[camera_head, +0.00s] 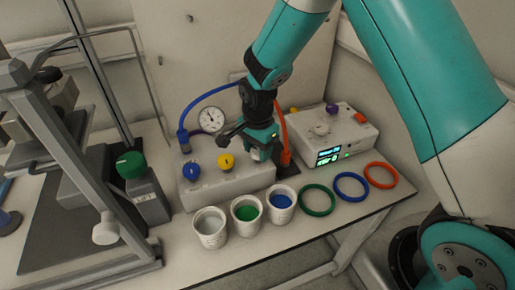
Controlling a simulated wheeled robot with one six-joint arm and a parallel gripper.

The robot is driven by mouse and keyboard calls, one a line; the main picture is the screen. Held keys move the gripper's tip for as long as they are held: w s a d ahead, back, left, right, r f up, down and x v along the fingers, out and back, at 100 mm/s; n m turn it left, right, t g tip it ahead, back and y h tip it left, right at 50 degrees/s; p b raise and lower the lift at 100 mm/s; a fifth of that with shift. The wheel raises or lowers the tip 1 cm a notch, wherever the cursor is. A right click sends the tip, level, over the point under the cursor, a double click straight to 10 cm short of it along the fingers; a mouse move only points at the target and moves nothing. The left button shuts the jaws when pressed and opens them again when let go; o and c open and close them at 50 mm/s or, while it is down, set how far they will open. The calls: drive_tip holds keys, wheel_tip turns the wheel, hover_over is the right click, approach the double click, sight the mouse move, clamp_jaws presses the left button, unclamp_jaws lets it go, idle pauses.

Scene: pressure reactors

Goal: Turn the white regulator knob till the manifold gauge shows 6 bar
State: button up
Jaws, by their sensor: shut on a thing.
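The manifold (225,190) is a pale box on the bench with a blue knob (191,170) and a yellow knob (226,161) on top. The manifold gauge (211,120) is a round white dial with a dark rim behind the box; its needle is too small to read. My gripper (258,153) points down over the right end of the manifold, right of the yellow knob. It is shut on what appears to be the white regulator knob, which the fingers mostly hide.
Three cups with grey (210,222), green (246,212) and blue (282,201) contents stand in front of the manifold. Green, blue and orange rings lie to the right. A pale device (340,135) with a lit display stands behind them. Blue and orange hoses rise near my gripper.

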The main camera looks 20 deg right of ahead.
sight(258, 150)
drive_tip(key=shift+w+r, duration=0.1)
drive_tip(key=o, duration=0.9)
wheel_tip(258, 150, up, 17)
drive_tip(key=shift+r+b, duration=0.2)
drive_tip(key=shift+b, duration=0.65)
drive_tip(key=s+a+r+n+y, duration=0.1)
drive_tip(key=s+n, duration=0.5)
drive_tip(key=s, duration=0.2)
drive_tip(key=s+a+r+n+y, duration=0.1)
drive_tip(key=s+a+n, duration=0.1)
drive_tip(key=s+n, duration=0.5)
drive_tip(key=s+a+r+n+y, duration=0.1)
drive_tip(key=s+n+y, duration=0.1)
drive_tip(key=s+n, duration=0.4)
drive_tip(key=shift+s+a+r+n, duration=0.1)
drive_tip(key=shift+s+a+n, duration=0.1)
drive_tip(key=shift+s, duration=0.8)
drive_tip(key=shift+s+a+r+n, duration=0.1)
drive_tip(key=shift+s+n, duration=0.1)
drive_tip(key=shift+s, duration=0.8)
